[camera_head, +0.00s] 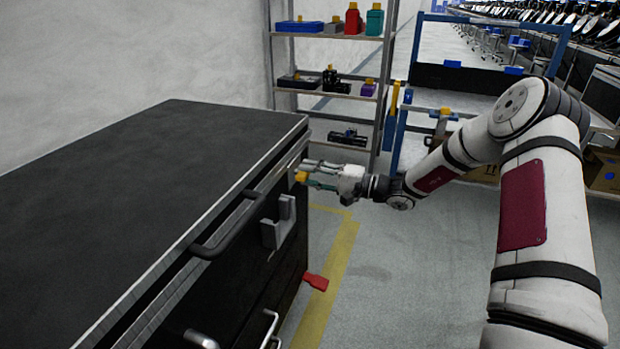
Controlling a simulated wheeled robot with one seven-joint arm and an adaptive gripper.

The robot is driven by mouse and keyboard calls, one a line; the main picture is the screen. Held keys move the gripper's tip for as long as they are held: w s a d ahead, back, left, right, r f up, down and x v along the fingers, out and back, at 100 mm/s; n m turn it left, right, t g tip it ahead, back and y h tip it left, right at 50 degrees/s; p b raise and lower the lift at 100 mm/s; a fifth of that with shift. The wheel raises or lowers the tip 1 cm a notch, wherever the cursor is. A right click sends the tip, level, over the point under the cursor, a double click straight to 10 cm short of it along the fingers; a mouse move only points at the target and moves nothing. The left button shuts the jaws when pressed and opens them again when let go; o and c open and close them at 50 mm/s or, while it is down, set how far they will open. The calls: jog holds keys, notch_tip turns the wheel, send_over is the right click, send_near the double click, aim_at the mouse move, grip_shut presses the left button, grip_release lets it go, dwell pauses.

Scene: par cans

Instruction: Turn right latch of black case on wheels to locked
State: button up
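The black case (150,160) fills the left of the head view, with metal edging along its lid. A small yellow-orange piece (301,177) shows at the far right end of its front, by the lid seam; it may be the right latch, but its turn position is too small to read. My gripper (307,173) reaches in from the right at that corner. Its two fingers are spread, one above the other, with the tips close to the yellow piece. I cannot tell whether they touch it. A grey bracket (280,222) sits nearer on the case front.
A dark bar handle (228,228) and lower metal handles (270,328) stick out from the case front. A red pedal-like piece (316,282) juts out near the floor. A shelf rack (330,95) stands behind the case. The floor right of the case is clear.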

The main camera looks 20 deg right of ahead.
jog(key=shift+w+a, duration=0.1)
jog(key=shift+c, duration=0.3)
grip_shut()
